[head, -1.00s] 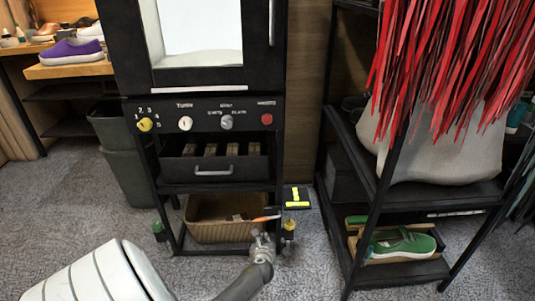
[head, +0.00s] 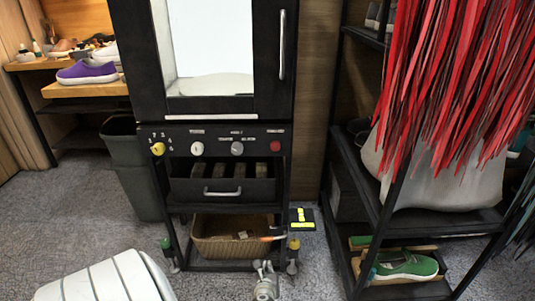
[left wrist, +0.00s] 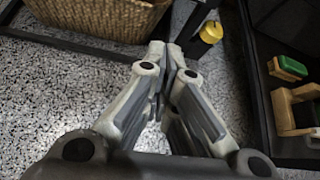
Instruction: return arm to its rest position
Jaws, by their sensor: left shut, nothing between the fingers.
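My left gripper (head: 263,266) is low in the head view, in front of the black machine's lower frame and close to the wicker basket (head: 222,240). In the left wrist view my left gripper (left wrist: 168,50) has its fingers together with nothing between them. The wicker basket (left wrist: 100,15) also shows at the top left there, apart from the fingers. My right gripper is not in view.
The black machine (head: 218,137) has a glass door, knobs and an open drawer (head: 222,190). A black rack (head: 440,223) at right holds a green shoe (head: 405,267) under red hanging strips (head: 445,80). A grey bin (head: 133,165) stands left. Carpet (head: 60,220) is clear at left.

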